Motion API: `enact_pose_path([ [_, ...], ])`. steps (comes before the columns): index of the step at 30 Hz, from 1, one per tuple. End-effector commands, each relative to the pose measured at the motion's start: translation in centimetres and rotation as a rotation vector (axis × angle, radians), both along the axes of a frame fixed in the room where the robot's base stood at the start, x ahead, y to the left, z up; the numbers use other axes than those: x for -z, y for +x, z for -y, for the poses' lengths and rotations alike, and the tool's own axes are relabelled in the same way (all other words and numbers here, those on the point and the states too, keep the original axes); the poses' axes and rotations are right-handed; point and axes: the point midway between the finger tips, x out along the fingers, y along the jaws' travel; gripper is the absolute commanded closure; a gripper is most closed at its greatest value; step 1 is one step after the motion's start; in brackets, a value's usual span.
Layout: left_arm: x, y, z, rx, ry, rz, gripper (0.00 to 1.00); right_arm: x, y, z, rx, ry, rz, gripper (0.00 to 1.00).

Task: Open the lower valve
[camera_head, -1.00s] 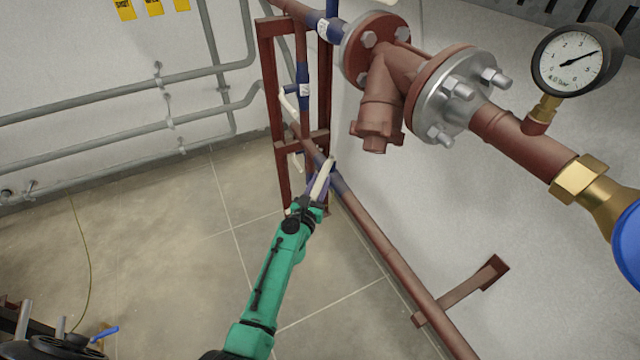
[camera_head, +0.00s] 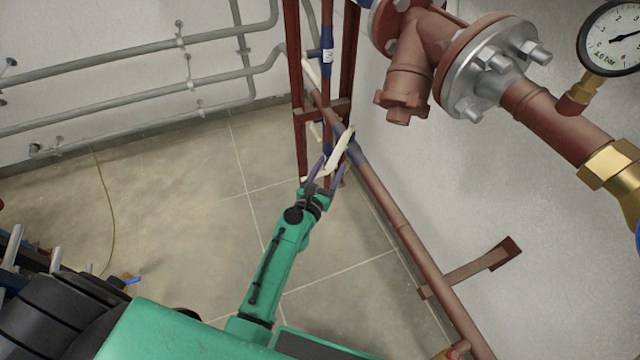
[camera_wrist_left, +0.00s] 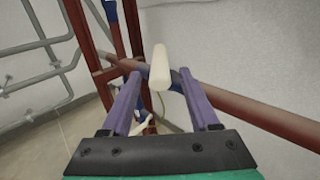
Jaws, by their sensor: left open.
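The lower valve's cream lever handle (camera_head: 341,149) stands out at an angle from the low red-brown pipe (camera_head: 378,190), close to the blue valve section. In the left wrist view the handle (camera_wrist_left: 160,68) points toward the camera, between and a little beyond the finger tips. My left gripper (camera_head: 328,168) is open, its two purple fingers on either side of the handle in the head view. In the left wrist view the open gripper (camera_wrist_left: 158,85) holds nothing, and contact with the handle cannot be told. My right gripper is not in view.
A red-brown frame (camera_head: 299,100) with vertical pipes stands just behind the handle. A large flanged pipe (camera_head: 520,95) and a pressure gauge (camera_head: 612,38) are at upper right. A wall bracket (camera_head: 475,268) supports the low pipe.

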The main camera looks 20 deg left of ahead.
Motion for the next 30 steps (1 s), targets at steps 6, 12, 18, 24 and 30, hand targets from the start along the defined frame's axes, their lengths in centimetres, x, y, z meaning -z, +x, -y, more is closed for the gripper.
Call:
enact_pose_path([
  [6,0.4,-5.5,-0.5,0.0,0.0,-0.003,0.39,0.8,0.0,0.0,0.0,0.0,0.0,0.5],
  [12,0.2,-8.2,-0.8,0.001,-0.001,-0.001,0.39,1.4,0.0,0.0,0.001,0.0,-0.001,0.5],
  [18,0.0,-8.5,-0.8,0.001,-0.001,0.0,0.39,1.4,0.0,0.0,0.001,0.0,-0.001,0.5],
  [24,0.0,-8.3,-0.8,0.014,0.045,0.006,0.85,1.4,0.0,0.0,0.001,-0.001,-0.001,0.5],
  [30,0.5,-6.9,-2.1,0.115,0.541,0.092,1.0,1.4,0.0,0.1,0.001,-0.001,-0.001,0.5],
])
